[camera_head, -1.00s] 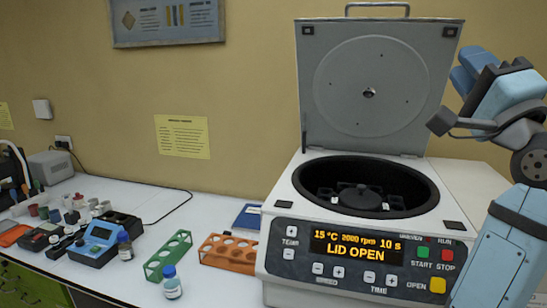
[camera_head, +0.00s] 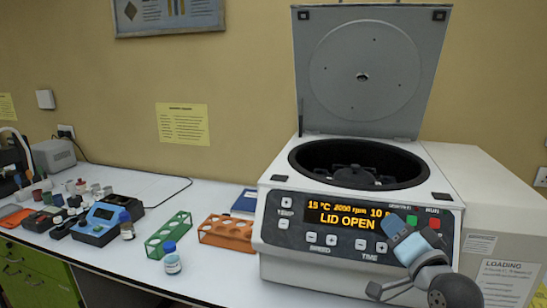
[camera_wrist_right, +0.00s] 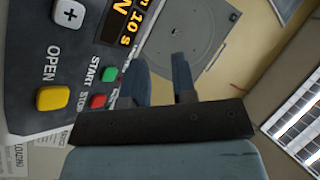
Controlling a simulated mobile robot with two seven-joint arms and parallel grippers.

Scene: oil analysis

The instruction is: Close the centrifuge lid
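The centrifuge (camera_head: 278,190) is white with a dark round bowl, and its display reads LID OPEN. Its grey lid (camera_head: 425,75) stands upright behind the bowl, with a round disc on its inner face. My right gripper (camera_head: 398,230) is in front of the control panel's right part and covers some of it. In the right wrist view the two blue fingers (camera_wrist_right: 157,68) are apart with nothing between them. The panel (camera_wrist_right: 40,115) shows at left there, and the lid (camera_wrist_right: 165,40) lies beyond the fingertips. My left gripper is not in view.
An orange rack (camera_head: 225,238), a green rack (camera_head: 166,240) and a blue-capped bottle (camera_head: 172,263) stand left of the centrifuge. Several small instruments lie further left. A light box-shaped unit (camera_head: 480,190) stands at right. Space above the bowl is clear.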

